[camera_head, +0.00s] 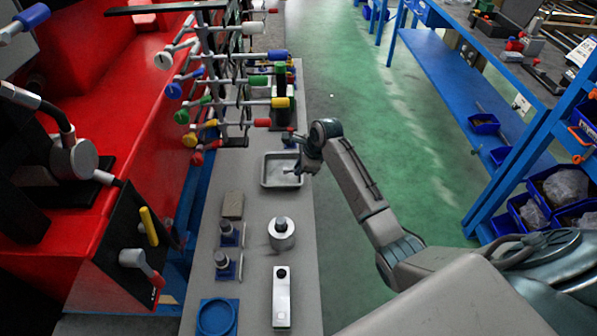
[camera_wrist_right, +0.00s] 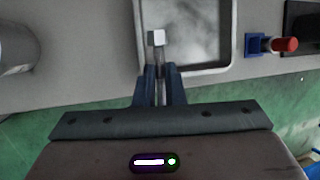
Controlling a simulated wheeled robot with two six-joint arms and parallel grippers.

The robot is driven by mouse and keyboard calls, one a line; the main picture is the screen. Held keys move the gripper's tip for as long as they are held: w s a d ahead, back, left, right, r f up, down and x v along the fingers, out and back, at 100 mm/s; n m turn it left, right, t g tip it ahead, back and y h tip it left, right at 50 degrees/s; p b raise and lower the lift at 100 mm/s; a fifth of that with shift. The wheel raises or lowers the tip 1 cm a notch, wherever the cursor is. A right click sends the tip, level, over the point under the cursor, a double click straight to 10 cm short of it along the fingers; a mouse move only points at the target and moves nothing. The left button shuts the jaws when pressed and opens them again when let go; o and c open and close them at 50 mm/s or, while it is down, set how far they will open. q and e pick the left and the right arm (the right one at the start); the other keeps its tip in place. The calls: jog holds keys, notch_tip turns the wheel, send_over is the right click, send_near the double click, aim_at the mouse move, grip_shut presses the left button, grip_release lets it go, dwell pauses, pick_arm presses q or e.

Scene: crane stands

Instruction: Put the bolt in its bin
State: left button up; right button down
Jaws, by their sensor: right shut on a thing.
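A small bolt with a pale square head (camera_wrist_right: 156,38) is held between the fingers of my right gripper (camera_wrist_right: 160,80), its head pointing away from the wrist. In the head view my right gripper (camera_head: 302,166) is at the right side of a shallow grey metal tray (camera_head: 266,184); the bolt is too small to make out clearly there. In the right wrist view the bolt shows over the near left part of the tray (camera_wrist_right: 230,68). I cannot tell whether it touches the tray floor. My left gripper is not in view.
A grey bench (camera_head: 255,215) carries a metal cylinder (camera_head: 282,236), a white device (camera_head: 282,298), a blue ring (camera_head: 216,316) and small blue-based parts. A rack with coloured knobs (camera_head: 230,90) stands behind left. Blue shelving (camera_head: 470,100) is at right; green floor between.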

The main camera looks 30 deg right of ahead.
jog(key=shift+s+a+f+p, duration=0.15)
jog(key=shift+f+p, duration=0.15)
jog(key=shift+f, duration=0.6)
jog(key=shift+s+a+f+p, duration=0.15)
jog(key=shift+f+p, duration=0.1)
jog(key=shift+f, duration=0.65)
jog(key=shift+f, duration=0.25)
jog(key=c, duration=1.5)
grip_release()
jog(key=shift+f, duration=0.1)
